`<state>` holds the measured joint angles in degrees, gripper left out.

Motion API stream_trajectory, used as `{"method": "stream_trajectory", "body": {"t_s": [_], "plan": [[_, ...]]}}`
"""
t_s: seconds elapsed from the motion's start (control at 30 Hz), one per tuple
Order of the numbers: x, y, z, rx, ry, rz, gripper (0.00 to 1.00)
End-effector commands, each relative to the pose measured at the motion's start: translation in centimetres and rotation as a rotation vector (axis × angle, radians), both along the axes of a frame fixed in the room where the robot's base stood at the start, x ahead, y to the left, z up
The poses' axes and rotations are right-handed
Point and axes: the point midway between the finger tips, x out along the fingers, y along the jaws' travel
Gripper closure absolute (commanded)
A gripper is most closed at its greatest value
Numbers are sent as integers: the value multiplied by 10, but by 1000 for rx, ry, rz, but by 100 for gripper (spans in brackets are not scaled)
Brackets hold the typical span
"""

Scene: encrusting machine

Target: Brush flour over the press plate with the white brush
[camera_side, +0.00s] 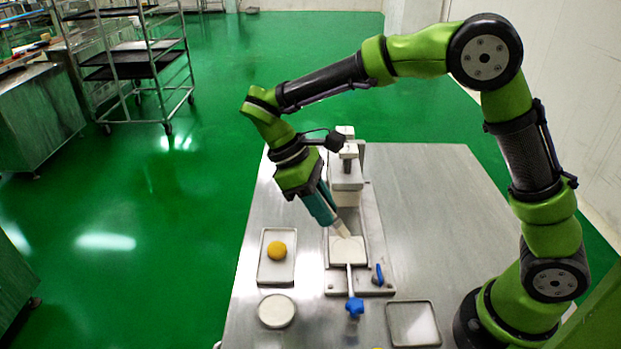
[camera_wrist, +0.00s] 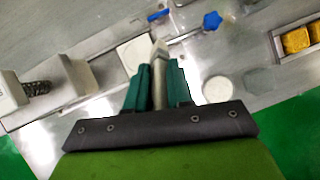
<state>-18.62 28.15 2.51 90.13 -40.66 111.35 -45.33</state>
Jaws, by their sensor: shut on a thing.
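My gripper (camera_side: 328,216) has teal fingers shut on the white brush (camera_side: 343,231), which tilts down and to the right in the side view. The wrist view also shows the brush (camera_wrist: 159,85) between the two fingers (camera_wrist: 160,70). The brush tip is over the pale press plate (camera_side: 348,252), at its far edge in the side view; I cannot tell whether it touches. The plate also shows in the wrist view (camera_wrist: 131,55), partly behind the brush. The bristle end is small and hard to make out.
A lever with a blue knob (camera_side: 354,306) sticks out in front of the plate, with a small blue handle (camera_side: 378,275) beside it. The white press head (camera_side: 346,174) stands behind. A round dish (camera_side: 276,311), a tray (camera_side: 263,272) with a yellow ball and an empty tray (camera_side: 413,324) lie around.

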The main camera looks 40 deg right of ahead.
Motion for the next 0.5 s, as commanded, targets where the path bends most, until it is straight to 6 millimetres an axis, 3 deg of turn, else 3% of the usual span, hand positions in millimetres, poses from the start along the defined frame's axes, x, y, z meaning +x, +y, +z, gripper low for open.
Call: {"method": "stream_trajectory", "body": {"t_s": [0.33, 0.5], "plan": [[1, -5, 2, 17, -17, -13, 100], [17, -35, 24, 82, -90, -95, 100]]}}
